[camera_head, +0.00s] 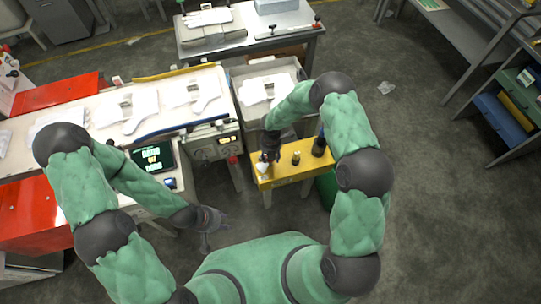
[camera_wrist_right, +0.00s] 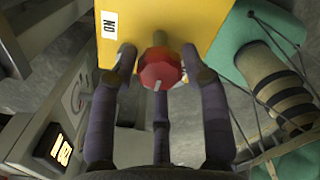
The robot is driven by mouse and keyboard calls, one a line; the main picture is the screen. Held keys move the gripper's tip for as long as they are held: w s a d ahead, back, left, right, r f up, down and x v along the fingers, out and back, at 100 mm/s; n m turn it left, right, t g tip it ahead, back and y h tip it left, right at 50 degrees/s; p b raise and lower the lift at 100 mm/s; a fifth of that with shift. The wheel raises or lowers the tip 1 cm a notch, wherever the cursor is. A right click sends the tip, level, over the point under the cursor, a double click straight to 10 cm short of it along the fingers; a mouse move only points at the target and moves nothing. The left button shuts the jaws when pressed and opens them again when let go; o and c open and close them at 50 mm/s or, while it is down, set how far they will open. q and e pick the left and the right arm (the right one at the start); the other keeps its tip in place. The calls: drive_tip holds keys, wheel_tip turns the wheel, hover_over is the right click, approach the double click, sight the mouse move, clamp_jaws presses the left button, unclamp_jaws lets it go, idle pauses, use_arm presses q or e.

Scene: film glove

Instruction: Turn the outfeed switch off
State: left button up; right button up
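A red faceted knob (camera_wrist_right: 160,70) with a pale mark on its face stands out on a short stem in the right wrist view. Behind it is a yellow box (camera_wrist_right: 180,18) with a white label. I cannot read which knob is the outfeed switch. My right gripper (camera_wrist_right: 166,64) is open, with fingers on both sides of the knob and gaps to it. In the head view my right gripper (camera_head: 268,152) is over the left end of the yellow box (camera_head: 287,174) and hides part of it. My left gripper (camera_head: 212,218) appears open and empty, low near my body.
A machine panel (camera_head: 206,151) with a dial and lit display stands left of the box. A dark screen (camera_head: 153,156) is further left. White gloves (camera_head: 140,108) lie on the long machine. Open floor (camera_head: 440,215) is at right.

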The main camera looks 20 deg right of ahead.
drive_tip(key=shift+o, duration=0.4)
drive_tip(key=shift+w+r, duration=0.1)
drive_tip(key=shift+r, duration=0.45)
wheel_tip(320, 180, up, 11)
drive_tip(key=shift+f, duration=0.1)
drive_tip(key=s+a+f+m+y, duration=0.1)
drive_tip(key=s+f+m, duration=0.2)
drive_tip(key=s+m, duration=0.4)
drive_tip(key=s+a+f+m+y, duration=0.1)
drive_tip(key=s+a+f+m, duration=0.1)
drive_tip(key=s+m, duration=0.6)
drive_tip(key=s+a+f+m+y, duration=0.1)
drive_tip(key=s+f+m, duration=0.3)
drive_tip(key=s+m, duration=0.4)
drive_tip(key=m+y, duration=0.1)
drive_tip(key=m, duration=0.6)
drive_tip(key=shift+s+a+f, duration=0.15)
drive_tip(key=shift+a+f, duration=0.1)
drive_tip(key=shift+a, duration=0.15)
